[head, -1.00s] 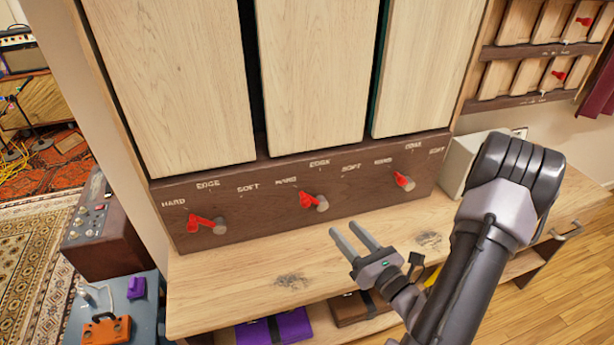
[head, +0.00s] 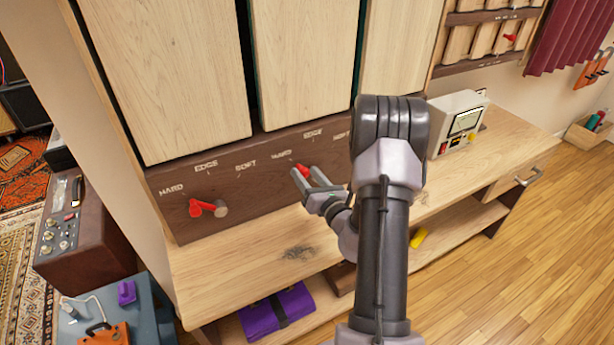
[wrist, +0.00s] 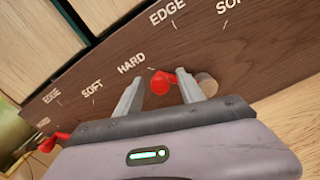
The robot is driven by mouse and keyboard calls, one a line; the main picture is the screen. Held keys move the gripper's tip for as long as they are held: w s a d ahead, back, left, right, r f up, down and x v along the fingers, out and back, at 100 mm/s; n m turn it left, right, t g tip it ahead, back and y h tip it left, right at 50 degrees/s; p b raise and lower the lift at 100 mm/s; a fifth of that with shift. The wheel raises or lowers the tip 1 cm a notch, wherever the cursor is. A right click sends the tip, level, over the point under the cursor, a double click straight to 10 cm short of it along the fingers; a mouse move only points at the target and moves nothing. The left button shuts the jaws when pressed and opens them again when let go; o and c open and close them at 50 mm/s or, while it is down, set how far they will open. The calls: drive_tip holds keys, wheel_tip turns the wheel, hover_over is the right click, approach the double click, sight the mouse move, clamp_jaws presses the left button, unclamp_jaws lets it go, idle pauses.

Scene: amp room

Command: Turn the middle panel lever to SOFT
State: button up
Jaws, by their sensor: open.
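The middle panel lever (wrist: 161,83) is red with a round metal-coloured hub (wrist: 207,85). Its red end points left, toward the HARD label (wrist: 131,63). EDGE (wrist: 168,12) is above it, and SOFT (wrist: 231,5) is at the right, partly cut off. My gripper (wrist: 160,92) is open at the lever, with the red part showing between its two fingers; I cannot tell whether they touch it. In the head view the lever (head: 302,169) shows between the fingertips of my gripper (head: 307,177), and my arm hides the hub.
The left lever (head: 203,208) also points toward its HARD label. My arm hides the right lever. A wooden shelf (head: 240,255) runs below the panel. A beige meter box (head: 452,125) stands on it at the right.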

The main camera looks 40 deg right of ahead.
clamp_jaws()
drive_tip(key=shift+a, duration=0.1)
idle(1.3)
